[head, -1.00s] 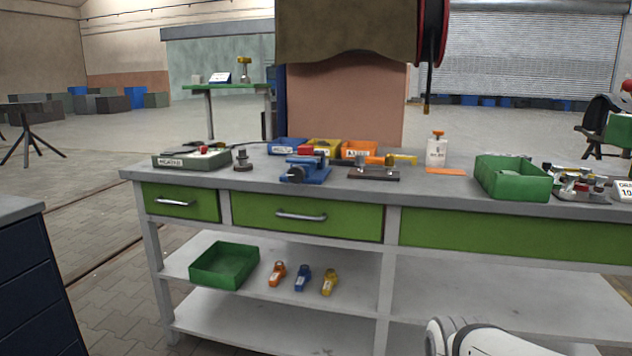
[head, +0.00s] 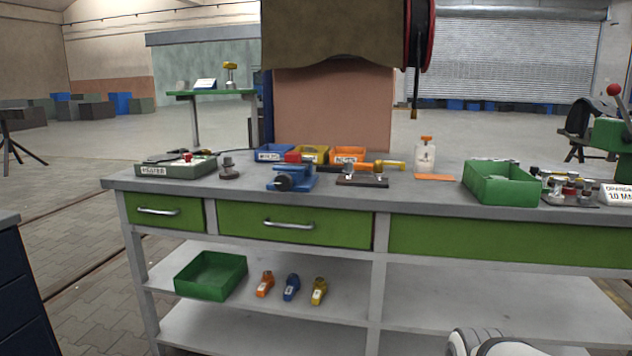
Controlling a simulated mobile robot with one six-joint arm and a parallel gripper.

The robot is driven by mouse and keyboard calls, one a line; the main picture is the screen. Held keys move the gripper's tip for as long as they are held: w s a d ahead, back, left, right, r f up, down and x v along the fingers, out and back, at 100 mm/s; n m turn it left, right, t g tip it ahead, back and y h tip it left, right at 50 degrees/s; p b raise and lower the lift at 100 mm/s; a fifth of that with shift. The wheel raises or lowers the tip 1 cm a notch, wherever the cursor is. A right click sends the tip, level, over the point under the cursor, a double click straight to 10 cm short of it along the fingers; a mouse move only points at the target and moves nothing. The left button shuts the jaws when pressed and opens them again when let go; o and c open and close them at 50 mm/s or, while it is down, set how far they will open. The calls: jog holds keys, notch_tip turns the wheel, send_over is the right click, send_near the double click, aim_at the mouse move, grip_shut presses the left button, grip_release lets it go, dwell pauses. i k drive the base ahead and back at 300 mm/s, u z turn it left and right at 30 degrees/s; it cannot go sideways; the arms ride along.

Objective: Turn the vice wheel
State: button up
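A small blue vice (head: 292,178) stands on the grey bench top, left of the middle, above the wide green drawer. Its dark round front part (head: 283,184) faces me at the bench's front side; whether this is the wheel is too small to tell. A white piece of my arm shows at the bottom right, low in front of the bench. My gripper is not in view.
A dark blue cabinet (head: 20,300) stands at left.

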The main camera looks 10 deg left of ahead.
aim_at(283, 182)
jog(key=i, duration=0.95)
